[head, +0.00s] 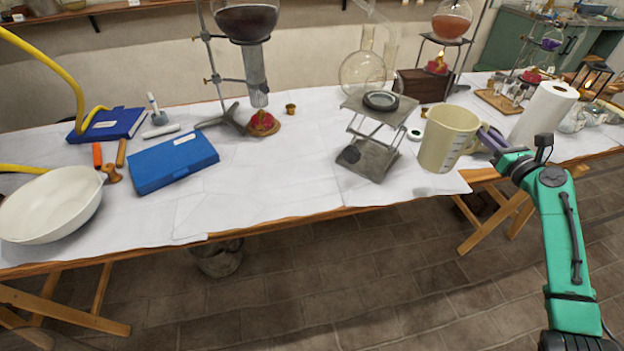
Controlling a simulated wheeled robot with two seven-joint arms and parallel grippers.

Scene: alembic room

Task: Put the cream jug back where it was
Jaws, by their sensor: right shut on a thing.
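The cream jug (446,140) has a handle on its right side and faint measuring marks. It is at the right of the head view, near the front edge of the table (270,180). My right gripper (488,140) reaches in from the right and is shut on the jug at its handle side. The jug looks upright. I cannot tell whether its base touches the table or is held just above it. My left gripper is not in view.
A metal lab jack (372,150) with a dark ring on top stands left of the jug. A paper towel roll (544,115) stands to its right. A blue case (173,161) and a white bowl (50,205) are at left. The front middle of the table is clear.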

